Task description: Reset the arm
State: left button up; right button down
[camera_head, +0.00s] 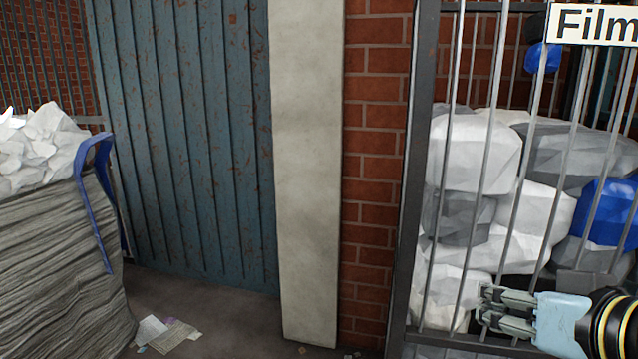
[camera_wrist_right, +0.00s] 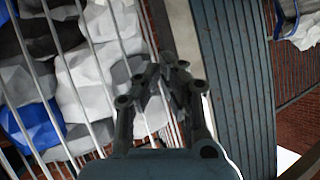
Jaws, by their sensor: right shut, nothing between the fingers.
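My right gripper (camera_head: 484,306) comes in from the lower right of the head view, in front of the barred cage. It points left, and its fingers are closed together with nothing between them. In the right wrist view the same gripper (camera_wrist_right: 168,72) shows with its fingertips together, and the cage bars and the blue metal door lie beyond it. My left gripper does not show in either view.
A barred cage (camera_head: 412,165) holding white, grey and blue bags (camera_head: 480,150) stands at the right, under a "Film" sign (camera_head: 592,24). A full grey sack (camera_head: 60,250) stands at the left. Paper scraps (camera_head: 165,333) lie on the floor before a rusty blue door (camera_head: 190,140).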

jog(key=s+d+f+n+g+h, duration=0.1)
jog(key=s+d+f+g+h, duration=0.2)
jog(key=s+f, duration=0.5)
jog(key=s+d+f+n+g+h, duration=0.1)
jog(key=s+d+f+g, duration=0.35)
jog(key=s, duration=0.85)
notch_tip(320, 180, down, 27)
jog(key=d+g+b, duration=0.1)
jog(key=g+b, duration=0.2)
jog(key=s+d+f+m+b, duration=0.1)
jog(key=s+f+b, duration=0.1)
jog(key=s+f, duration=1.7)
jog(key=shift+s+g+y, duration=0.15)
jog(key=shift+g+y, duration=0.15)
jog(key=shift+g, duration=0.15)
